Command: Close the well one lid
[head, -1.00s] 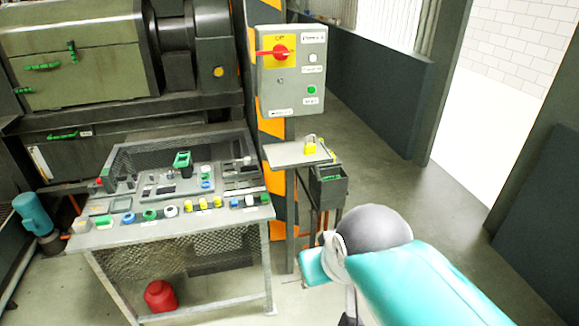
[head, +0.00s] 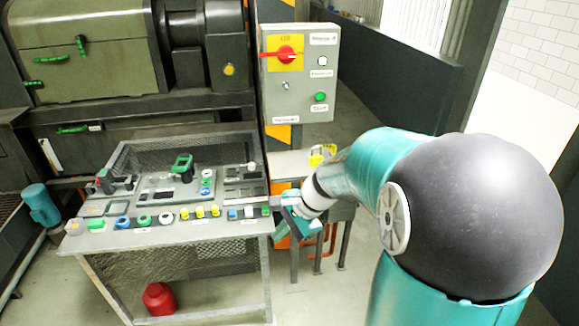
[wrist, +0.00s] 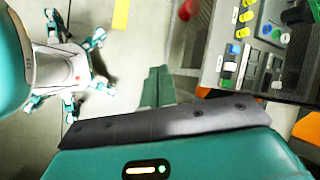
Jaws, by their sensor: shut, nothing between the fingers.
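The bench (head: 170,243) holds a grey panel (head: 150,205) with a green-handled part (head: 182,165) standing on it and small flat plates around it. I cannot tell which of these is the well one lid, or whether it stands open. My gripper (head: 285,208) is by the bench's right front corner in the head view, partly hidden by my wrist. In the wrist view my gripper (wrist: 158,73) has its two green fingers together with nothing between them. There the bench top (wrist: 245,65) lies to the right, apart from the fingers.
A row of coloured caps (head: 200,212) lines the bench's front. A mesh guard (head: 190,155) stands along its back. A control box (head: 300,72) with a red switch and a small shelf with a yellow padlock (head: 318,155) are behind my gripper. A red canister (head: 158,298) sits below.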

